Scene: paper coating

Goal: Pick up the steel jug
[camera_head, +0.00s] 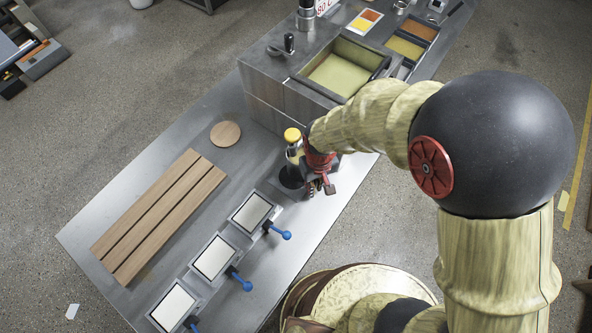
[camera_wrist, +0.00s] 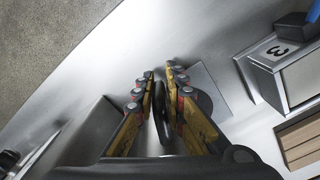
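An upright silver container with a yellow top (camera_head: 295,152), which looks like the steel jug, stands on the steel table beside a dark round spot. My gripper (camera_head: 318,186) is low over the table, close against its right side, and partly covers it. In the wrist view my gripper's two fingers (camera_wrist: 160,72) point away from me with a narrow gap at the tips. A dark, narrow, curved piece (camera_wrist: 162,112) lies between them; it may be the jug's handle. I cannot tell whether the fingers press on it. The jug's body is not clear in the wrist view.
Three framed plates with blue handles, one (camera_head: 252,212) nearest my gripper, stand along the front edge. A slatted wooden board (camera_head: 158,217) and a wooden disc (camera_head: 225,133) lie to the left. A steel unit with an open basin (camera_head: 342,73) stands behind.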

